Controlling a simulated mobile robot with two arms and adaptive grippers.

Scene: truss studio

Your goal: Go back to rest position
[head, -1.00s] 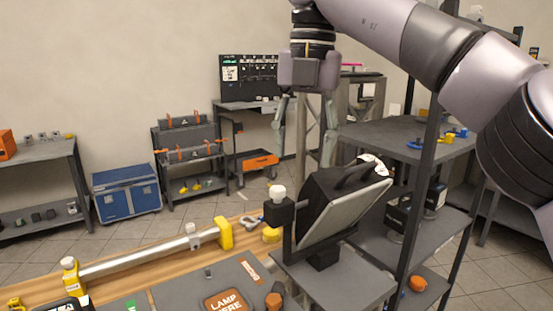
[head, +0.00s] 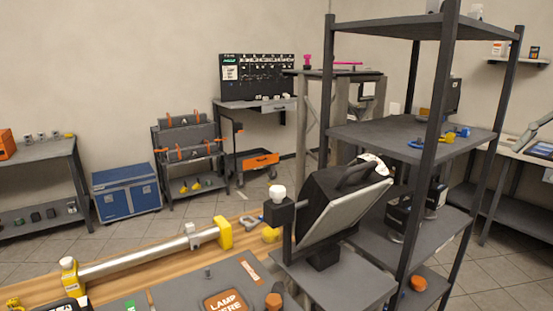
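Neither of my grippers nor my arms shows in the head view now. In front of me a black work lamp with a pale flat panel (head: 345,212) stands tilted on a grey stand (head: 335,280). On the wooden bench (head: 130,265) a silver tube (head: 140,251) lies between yellow end pieces. A grey mat with an orange "LAMP HERE" label (head: 226,302) lies at the front of the bench.
A dark shelf rack (head: 400,135) stands close at the right, with its posts near the lamp. A blue chest (head: 127,190), an orange-trimmed tool rack (head: 188,150) and a pegboard bench (head: 258,104) stand at the back. The floor between is clear.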

